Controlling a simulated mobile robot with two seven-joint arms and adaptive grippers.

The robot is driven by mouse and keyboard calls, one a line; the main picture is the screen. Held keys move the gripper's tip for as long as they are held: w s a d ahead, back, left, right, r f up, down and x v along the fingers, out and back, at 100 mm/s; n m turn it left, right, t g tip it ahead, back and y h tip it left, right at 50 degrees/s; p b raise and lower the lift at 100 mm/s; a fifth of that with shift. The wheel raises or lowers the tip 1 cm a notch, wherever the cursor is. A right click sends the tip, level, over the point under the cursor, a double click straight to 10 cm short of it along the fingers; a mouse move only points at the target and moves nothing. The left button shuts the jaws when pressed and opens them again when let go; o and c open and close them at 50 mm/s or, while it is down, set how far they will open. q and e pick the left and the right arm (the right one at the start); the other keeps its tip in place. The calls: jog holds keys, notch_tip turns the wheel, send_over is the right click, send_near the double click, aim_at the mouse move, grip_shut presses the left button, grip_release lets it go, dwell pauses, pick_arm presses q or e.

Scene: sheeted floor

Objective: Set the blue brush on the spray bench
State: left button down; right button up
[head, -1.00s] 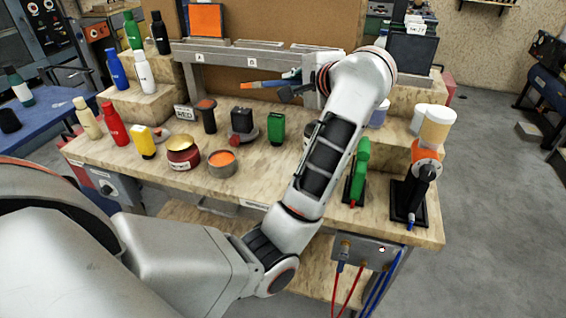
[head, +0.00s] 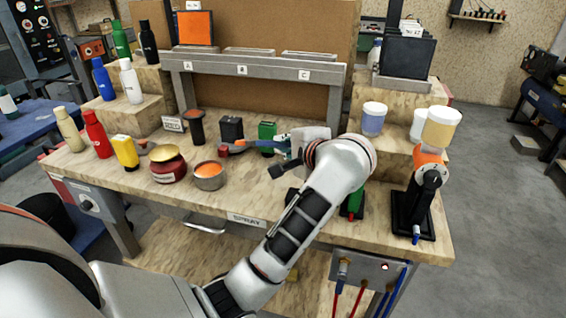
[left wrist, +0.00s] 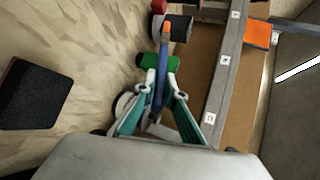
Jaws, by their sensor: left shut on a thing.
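The blue brush (head: 267,144) is held by my left gripper (head: 287,147), handle between the fingers, its orange end pointing left in the head view. In the left wrist view the teal fingers (left wrist: 160,66) are closed on the blue handle of the brush (left wrist: 159,90). The spray bench (head: 238,192) has a light wooden top and a SPRAY label on its front edge. The brush is over the bench's middle, near the green block; whether it touches the top is unclear. My left wrist hides part of the gripper. My right gripper is out of view.
A green block (head: 267,130) and a black block (head: 231,128) stand behind the brush. An orange-filled tin (head: 209,174) and a red tin (head: 167,168) stand to the left. A grey rack (head: 255,71) spans the back. Bare top lies in front of the brush.

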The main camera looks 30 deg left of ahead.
pick_arm(q)
notch_tip(320, 180, down, 5)
jog(key=shift+b, duration=0.7)
jog(key=shift+r, duration=0.15)
jog(key=shift+f, duration=0.3)
jog(key=c, duration=2.1)
grip_release()
jog(key=shift+r, duration=0.1)
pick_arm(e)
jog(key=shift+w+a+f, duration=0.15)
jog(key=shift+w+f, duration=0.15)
